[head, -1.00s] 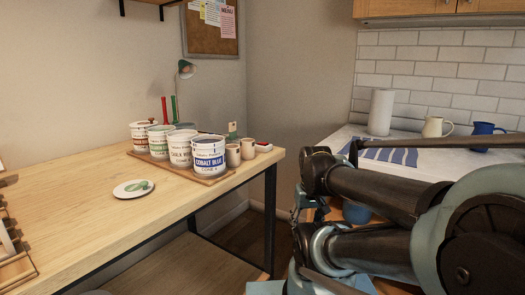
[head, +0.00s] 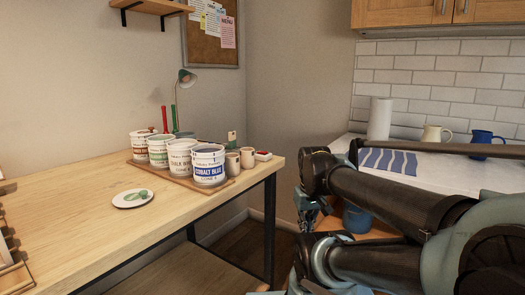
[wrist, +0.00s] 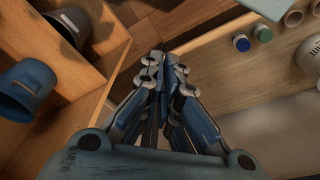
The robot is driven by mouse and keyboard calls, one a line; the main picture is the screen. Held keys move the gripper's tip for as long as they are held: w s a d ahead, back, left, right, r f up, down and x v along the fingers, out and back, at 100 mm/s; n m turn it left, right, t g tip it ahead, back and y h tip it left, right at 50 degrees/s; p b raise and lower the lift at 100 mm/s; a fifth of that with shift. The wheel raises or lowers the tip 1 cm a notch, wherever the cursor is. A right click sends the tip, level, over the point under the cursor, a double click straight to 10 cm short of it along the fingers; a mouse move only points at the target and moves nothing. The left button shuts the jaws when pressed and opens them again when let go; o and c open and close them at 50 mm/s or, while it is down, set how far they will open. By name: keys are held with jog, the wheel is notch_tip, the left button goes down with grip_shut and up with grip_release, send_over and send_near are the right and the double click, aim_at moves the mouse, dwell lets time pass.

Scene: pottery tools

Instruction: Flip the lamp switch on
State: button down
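My gripper (wrist: 169,62) points downward over the gap between the table and a wooden shelf unit. Its fingers are together and empty. In the head view my gripper is right of the table, partly hidden by my arm.
The cobalt blue tub (head: 208,166) and other tubs stand on a wooden board. A small round dish (head: 132,198) lies in front of them. A counter with a paper roll (head: 380,118) and jugs is at right. The table's front is mostly clear.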

jog(key=w+a+r+n, duration=0.2)
jog(key=w+r+n, duration=0.45)
jog(key=r, duration=0.45)
notch_tip(320, 180, up, 20)
jog(key=r+n+g+h, duration=0.1)
jog(key=n+g, duration=0.2)
jog(key=n, duration=1.7)
send_over(263, 155)
jog(key=shift+w+a+n, duration=0.25)
jog(key=shift+w+a, duration=0.5)
jog(key=shift+a, duration=0.05)
jog(key=f, duration=0.4)
jog(key=d+f, duration=0.1)
jog(key=f, duration=0.4)
jog(key=s+f, duration=0.1)
jog(key=f, duration=0.3)
jog(key=shift+d+f, duration=0.2)
jog(key=shift+f, duration=0.2)
jog(key=shift+s+f, duration=0.1)
jog(key=shift+f, duration=0.05)
